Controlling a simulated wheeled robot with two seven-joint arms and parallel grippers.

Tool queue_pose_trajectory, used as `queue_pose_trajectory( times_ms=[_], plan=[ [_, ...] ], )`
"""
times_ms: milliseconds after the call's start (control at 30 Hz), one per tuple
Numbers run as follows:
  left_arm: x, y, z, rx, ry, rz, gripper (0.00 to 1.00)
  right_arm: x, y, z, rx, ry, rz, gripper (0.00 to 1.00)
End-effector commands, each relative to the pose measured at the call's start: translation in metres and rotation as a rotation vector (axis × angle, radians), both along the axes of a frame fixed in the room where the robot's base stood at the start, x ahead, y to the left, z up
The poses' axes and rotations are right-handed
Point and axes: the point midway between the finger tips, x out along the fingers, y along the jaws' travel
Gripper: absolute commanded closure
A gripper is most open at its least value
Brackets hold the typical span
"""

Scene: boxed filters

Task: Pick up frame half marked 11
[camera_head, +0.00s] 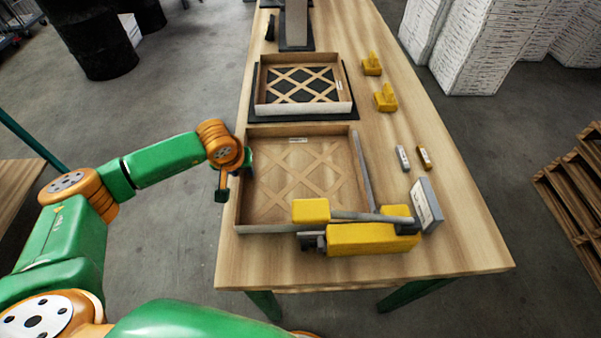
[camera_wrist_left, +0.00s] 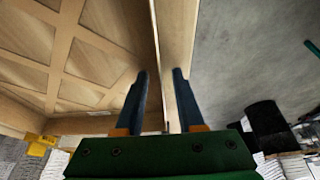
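A wooden frame half (camera_head: 240,205) with crossed slats lies on the near part of the table; its small label is too small to read. A second one (camera_head: 345,107) lies farther back on a dark mat, its label also unreadable. I cannot tell which is marked 11. My left gripper (camera_head: 222,182) is at the left wall of the near frame half. In the left wrist view my left gripper (camera_wrist_left: 160,78) is open, its fingers on either side of that wall (camera_wrist_left: 176,35), with a gap visible on the inner side. My right gripper is not in view.
A yellow tool with a grey bar (camera_head: 372,238) lies across the near frame's front right corner, beside a grey labelled block (camera_head: 427,205). Yellow blocks (camera_head: 385,97) and two small labelled pieces (camera_head: 403,157) lie along the right. The table's front edge is clear.

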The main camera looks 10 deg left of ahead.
Motion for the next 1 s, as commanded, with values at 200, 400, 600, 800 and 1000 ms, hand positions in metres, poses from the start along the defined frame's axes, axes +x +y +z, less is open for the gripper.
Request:
queue_pose_trajectory(
  times_ms=[200,400,600,800,1000],
  plan=[
    [-0.0002,0.0000,0.0000,-0.001,0.001,0.001,1.00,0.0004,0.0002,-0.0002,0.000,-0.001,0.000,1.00],
    [-0.0002,0.0000,0.0001,-0.001,0.001,0.001,1.00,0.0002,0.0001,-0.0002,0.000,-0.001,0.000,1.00],
    [-0.0002,0.0000,0.0002,-0.001,0.001,0.001,1.00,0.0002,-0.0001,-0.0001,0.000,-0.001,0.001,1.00],
    [-0.0002,0.0000,0.0002,-0.001,0.001,0.001,1.00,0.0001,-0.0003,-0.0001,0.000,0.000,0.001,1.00],
    [-0.0002,0.0000,0.0002,-0.001,0.001,0.001,1.00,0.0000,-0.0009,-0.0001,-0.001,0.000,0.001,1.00]
  ],
)
